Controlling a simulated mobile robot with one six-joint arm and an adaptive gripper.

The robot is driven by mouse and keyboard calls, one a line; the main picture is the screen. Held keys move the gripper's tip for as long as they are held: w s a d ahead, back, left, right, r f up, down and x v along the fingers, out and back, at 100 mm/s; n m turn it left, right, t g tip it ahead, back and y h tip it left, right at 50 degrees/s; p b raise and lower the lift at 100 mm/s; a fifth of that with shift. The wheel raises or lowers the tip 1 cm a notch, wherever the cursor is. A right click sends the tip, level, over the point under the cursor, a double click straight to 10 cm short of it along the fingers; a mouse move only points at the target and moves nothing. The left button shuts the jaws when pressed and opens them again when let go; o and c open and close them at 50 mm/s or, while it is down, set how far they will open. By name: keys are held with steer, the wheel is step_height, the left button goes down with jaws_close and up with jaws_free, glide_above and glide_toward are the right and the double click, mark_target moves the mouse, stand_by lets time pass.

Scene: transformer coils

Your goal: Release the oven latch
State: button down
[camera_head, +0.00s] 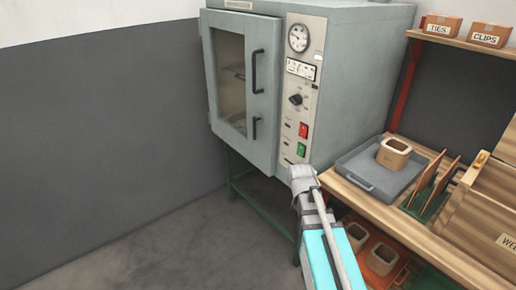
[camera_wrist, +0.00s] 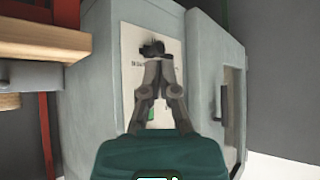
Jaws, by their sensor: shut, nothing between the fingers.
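The oven (camera_head: 352,85) is a grey-green box with its windowed door (camera_head: 228,85) closed. A tall black handle (camera_head: 258,71) is on the door, with a shorter black lever (camera_head: 255,127) below it; I cannot tell for sure which is the latch. In the wrist view, the door is at the right with a dark handle (camera_wrist: 223,101). My gripper (camera_wrist: 157,64) is shut and empty, in front of the oven's cream control panel (camera_wrist: 132,47) and to the side of the door handle. The head view does not clearly show my fingertips.
The panel carries a gauge, a black knob (camera_head: 296,99), and red and green switches. At right, a wooden bench (camera_head: 345,190) holds a grey tray (camera_head: 353,182) with a tan coil block (camera_head: 393,153). Grey wall and open floor lie left of the oven.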

mark_target(255, 133)
steer(key=w+a+f+n+t+y+b, duration=0.1)
steer(key=w+a+f+t+y+b, duration=0.15)
steer(key=w+t+b, duration=1.4)
steer(key=s+a+n+y+b, duration=0.1)
steer(key=y+b, duration=0.2)
steer(key=b, duration=0.1)
steer(key=s+a+f+n+y+b, duration=0.1)
steer(key=a+n+y+b, duration=0.1)
steer(key=b, duration=0.3)
steer(key=a+f+n+y+b, duration=0.1)
steer(key=a+n+y+b, duration=0.1)
steer(key=y+b, duration=0.2)
steer(key=shift+s+g, duration=0.25)
steer(key=shift+s, duration=0.15)
steer(key=shift+w+r, duration=0.1)
steer(key=shift+r, duration=0.05)
steer(key=shift+w+a+f+p+x, duration=0.15)
steer(key=shift+w+f+p+x, duration=0.2)
steer(key=shift+p+x, duration=1.25)
steer(key=shift+w+a+f+p+x, duration=0.25)
steer(key=shift+p+x, duration=0.35)
steer(key=shift+x, duration=1.95)
steer(key=shift+w+f+p+x, duration=0.35)
steer(key=shift+p+x, duration=0.75)
steer(key=shift+x, duration=1)
steer(key=shift+d+f, duration=0.1)
steer(key=shift+d, duration=0.15)
